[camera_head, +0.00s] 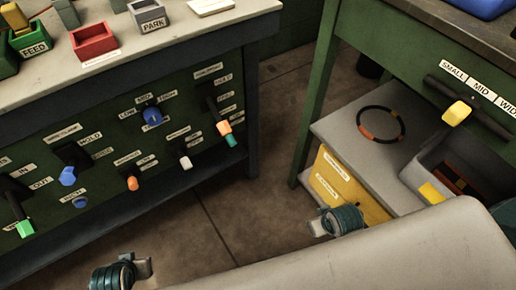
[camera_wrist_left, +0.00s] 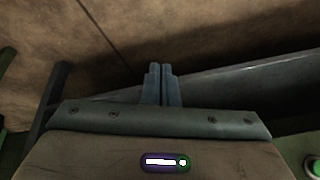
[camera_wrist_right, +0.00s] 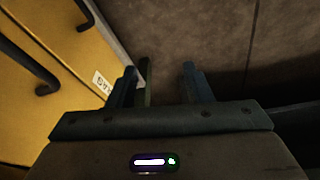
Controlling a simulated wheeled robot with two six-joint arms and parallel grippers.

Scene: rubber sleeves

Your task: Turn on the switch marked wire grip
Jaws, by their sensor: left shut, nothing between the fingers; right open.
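The green front panel (camera_head: 110,205) at the left of the head view carries the switches. An orange-tipped toggle (camera_head: 132,183) and a white-tipped toggle (camera_head: 185,160) sit low on it, each with small labels. I cannot read which label says wire grip. My left gripper (camera_head: 143,268) is low in the head view, in front of and apart from the panel; its fingers (camera_wrist_left: 163,84) are shut and empty. My right gripper (camera_head: 318,225) is beside the yellow cabinet, far from the panel; its fingers (camera_wrist_right: 158,85) are apart and empty.
The panel also has a blue rotary knob (camera_head: 152,117), a blue-tipped lever (camera_head: 68,176), a green-tipped lever (camera_head: 25,228) and an orange-tipped lever (camera_head: 224,127). A yellow cabinet (camera_head: 345,190) stands right. A red bin (camera_head: 93,41) is on the bench. Floor between is clear.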

